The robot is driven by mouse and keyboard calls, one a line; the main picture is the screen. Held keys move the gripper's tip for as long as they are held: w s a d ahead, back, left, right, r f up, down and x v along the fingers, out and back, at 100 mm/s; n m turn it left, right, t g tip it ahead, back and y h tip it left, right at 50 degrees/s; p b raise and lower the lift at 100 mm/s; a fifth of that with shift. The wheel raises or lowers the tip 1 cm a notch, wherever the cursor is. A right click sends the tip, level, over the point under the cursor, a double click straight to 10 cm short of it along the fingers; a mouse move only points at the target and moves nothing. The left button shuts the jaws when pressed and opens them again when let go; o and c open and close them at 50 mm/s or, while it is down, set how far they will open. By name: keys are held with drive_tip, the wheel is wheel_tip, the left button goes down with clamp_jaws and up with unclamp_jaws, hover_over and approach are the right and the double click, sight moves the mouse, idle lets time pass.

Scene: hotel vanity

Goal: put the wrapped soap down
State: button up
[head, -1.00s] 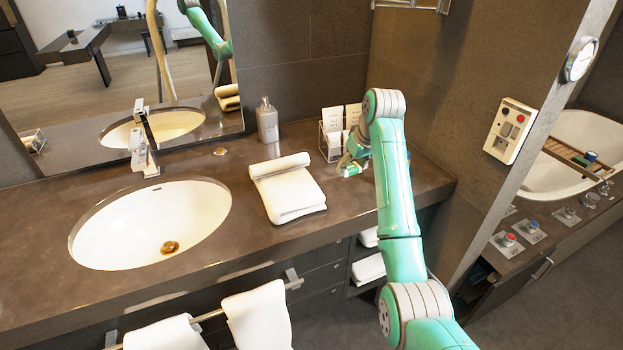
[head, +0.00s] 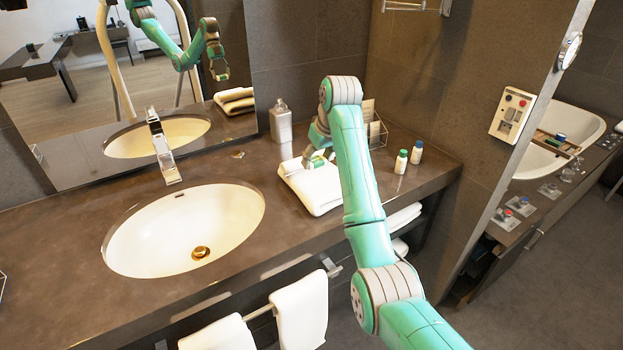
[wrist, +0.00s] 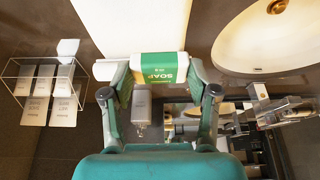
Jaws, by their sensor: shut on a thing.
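The wrapped soap (wrist: 158,67), a white and green box lettered SOAP, is between the two fingers of my gripper (wrist: 157,77) in the wrist view. My gripper is shut on it. In the head view my gripper (head: 318,160) is over the folded white towel (head: 316,194) on the counter, and the soap is small and partly hidden there. The towel also fills the top middle of the wrist view (wrist: 125,25), directly beyond the soap. I cannot tell whether the soap touches the towel.
A soap dispenser (head: 280,122) stands behind the towel. A wire rack with cards (head: 377,133) and two small bottles, one green-capped (head: 401,162) and one blue-capped (head: 416,153), stand to the right. The sink (head: 185,228) and faucet (head: 161,147) are left. Bare counter (head: 395,190) lies right of my arm.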

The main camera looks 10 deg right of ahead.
sight(315, 185)
wheel_tip(315, 185, down, 7)
drive_tip(key=shift+f, duration=0.2)
drive_tip(key=shift+f, duration=0.1)
drive_tip(key=o, duration=0.9)
drive_tip(key=shift+o, duration=0.2)
